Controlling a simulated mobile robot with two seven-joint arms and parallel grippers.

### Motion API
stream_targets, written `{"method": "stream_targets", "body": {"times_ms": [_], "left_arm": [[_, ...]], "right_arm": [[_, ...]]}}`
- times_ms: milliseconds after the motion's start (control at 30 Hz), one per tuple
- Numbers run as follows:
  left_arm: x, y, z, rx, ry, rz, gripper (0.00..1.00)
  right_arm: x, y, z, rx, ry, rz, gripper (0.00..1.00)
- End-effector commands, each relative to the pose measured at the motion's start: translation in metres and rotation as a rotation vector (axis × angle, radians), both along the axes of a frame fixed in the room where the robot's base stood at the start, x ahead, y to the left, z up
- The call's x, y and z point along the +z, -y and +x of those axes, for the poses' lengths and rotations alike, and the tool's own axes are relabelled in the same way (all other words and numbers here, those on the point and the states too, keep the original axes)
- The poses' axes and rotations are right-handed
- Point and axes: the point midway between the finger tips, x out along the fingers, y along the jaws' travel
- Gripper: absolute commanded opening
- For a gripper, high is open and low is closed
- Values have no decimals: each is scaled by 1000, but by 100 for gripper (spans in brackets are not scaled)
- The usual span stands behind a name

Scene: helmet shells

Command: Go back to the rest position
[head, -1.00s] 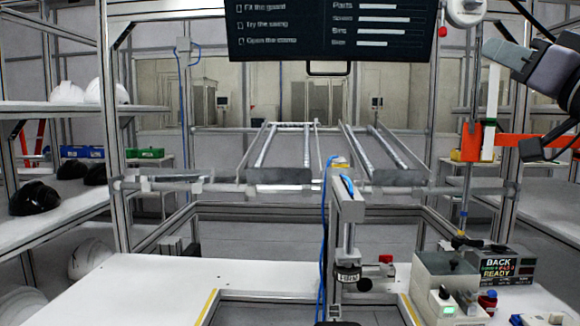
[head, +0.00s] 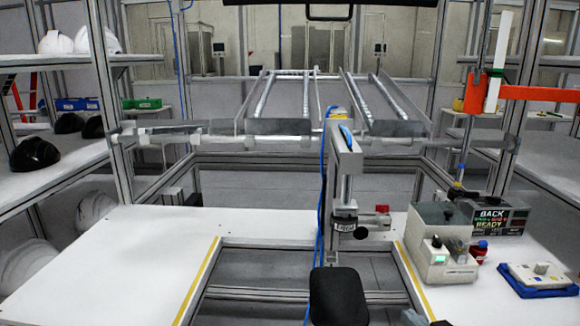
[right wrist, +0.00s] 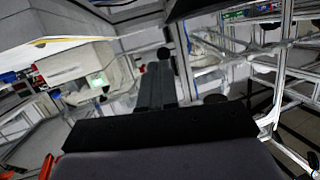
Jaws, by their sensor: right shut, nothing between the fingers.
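My right gripper shows in the right wrist view (right wrist: 157,82), its dark fingers together and nothing between them. In the head view only a small grey and black piece at the bottom edge, right of centre, appears to be part of my right arm or gripper (head: 425,319). It is low, near the front of the bench, and mostly cut off by the frame. My left gripper is not in either view now.
A press post (head: 345,190) stands mid-bench above a black pad (head: 338,297). A control box (head: 440,240), a display box (head: 497,217) and a blue-based device (head: 540,278) sit right. The white bench left (head: 110,265) is clear. Shelves hold white helmets (head: 58,42) and black helmets (head: 35,153).

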Motion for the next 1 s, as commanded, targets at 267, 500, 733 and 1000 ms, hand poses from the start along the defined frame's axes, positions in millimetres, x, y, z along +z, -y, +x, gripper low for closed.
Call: {"method": "stream_targets", "body": {"times_ms": [267,500,733,1000], "left_arm": [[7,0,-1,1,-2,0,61],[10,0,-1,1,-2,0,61],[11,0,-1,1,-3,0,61],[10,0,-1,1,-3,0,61]], "right_arm": [[-117,-18,-114,14,-209,-80,0],[-167,-28,-198,33,-331,-136,0],[-178,-31,-223,40,-364,-151,0],[-178,-31,-222,40,-364,-151,0]]}}
